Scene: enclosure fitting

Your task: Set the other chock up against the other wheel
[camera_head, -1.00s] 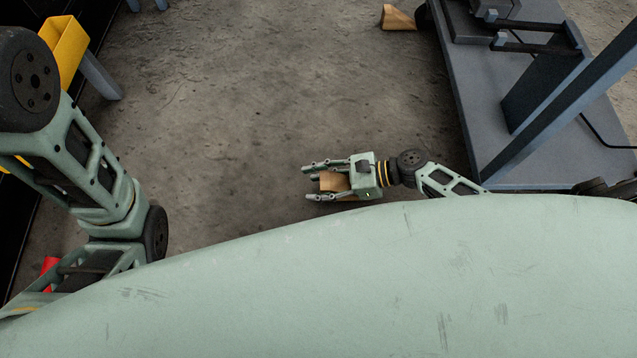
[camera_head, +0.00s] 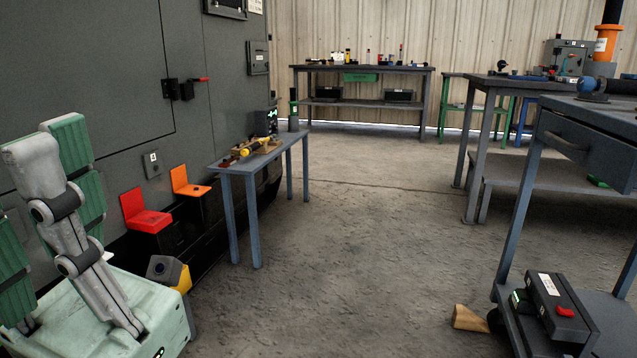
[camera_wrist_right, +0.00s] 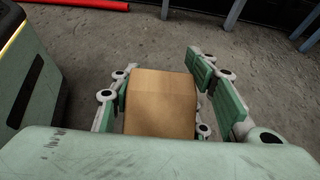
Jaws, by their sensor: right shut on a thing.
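In the right wrist view, my right gripper (camera_wrist_right: 160,74) is shut on a tan wooden chock (camera_wrist_right: 160,103), which sits between its green finger pads. The head view does not show this gripper. In the head view, another wooden chock (camera_head: 468,318) lies on the floor at the lower right, close beside a dark wheel (camera_head: 495,320) of the grey cart (camera_head: 606,312). Whether they touch is hard to tell. The cart's other wheels are not in view. My left gripper (camera_head: 48,165) stands upright at the left edge; its finger gap is unclear.
A dark cabinet (camera_head: 90,60) with red (camera_head: 150,221) and orange (camera_head: 192,188) brackets lines the left. A small blue-legged table (camera_head: 240,168) with tools stands before it. A workbench (camera_head: 362,69) is at the back, more benches at right. The middle floor (camera_head: 350,230) is clear.

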